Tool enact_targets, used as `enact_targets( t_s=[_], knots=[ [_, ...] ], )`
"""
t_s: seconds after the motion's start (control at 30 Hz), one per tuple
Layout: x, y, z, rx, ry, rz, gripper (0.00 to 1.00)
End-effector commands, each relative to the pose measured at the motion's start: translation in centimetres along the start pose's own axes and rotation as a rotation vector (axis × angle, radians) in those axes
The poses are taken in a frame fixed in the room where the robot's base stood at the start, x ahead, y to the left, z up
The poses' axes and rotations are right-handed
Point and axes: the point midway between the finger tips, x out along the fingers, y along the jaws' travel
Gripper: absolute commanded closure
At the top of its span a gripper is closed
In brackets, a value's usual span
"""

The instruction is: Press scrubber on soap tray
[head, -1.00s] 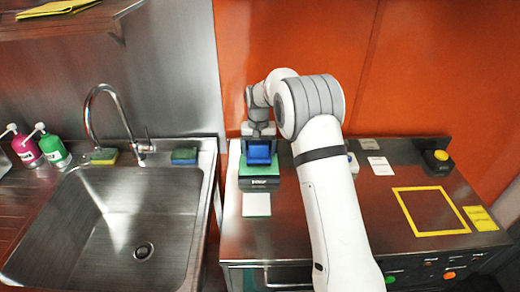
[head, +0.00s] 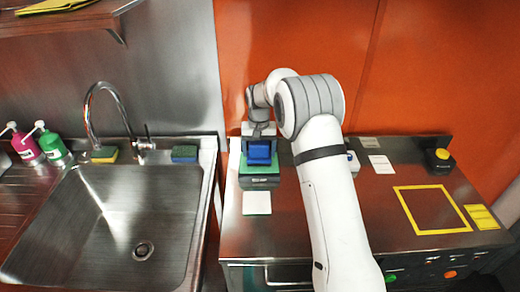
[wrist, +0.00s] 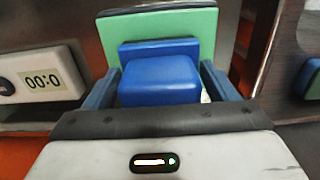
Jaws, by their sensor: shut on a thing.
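My gripper (head: 260,146) is shut on a blue scrubber (head: 260,154), holding it by its raised block between the two fingers. In the wrist view the scrubber (wrist: 160,78) shows as a blue block on a wider blue plate, in front of a green surface (wrist: 196,28). The soap tray (head: 259,183) appears to be the dark box with small lettering and a green top, directly below the scrubber. The scrubber is at or just over that green top; I cannot tell whether they touch. The scrubber's underside is hidden.
A white pad with a green edge (head: 256,203) lies in front of the tray. The sink (head: 110,225) is at the left, with sponges on its back ledge. A yellow square outline (head: 433,209) and a black box with a yellow button (head: 440,160) are at the right.

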Motion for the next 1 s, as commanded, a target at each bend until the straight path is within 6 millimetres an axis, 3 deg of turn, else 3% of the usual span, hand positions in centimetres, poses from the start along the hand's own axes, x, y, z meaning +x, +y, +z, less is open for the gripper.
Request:
enact_targets(
  t_s=[1.0],
  knots=[
    [1.3, 0.1, 0.0, 0.002, 0.000, 0.000, 0.39]
  ],
)
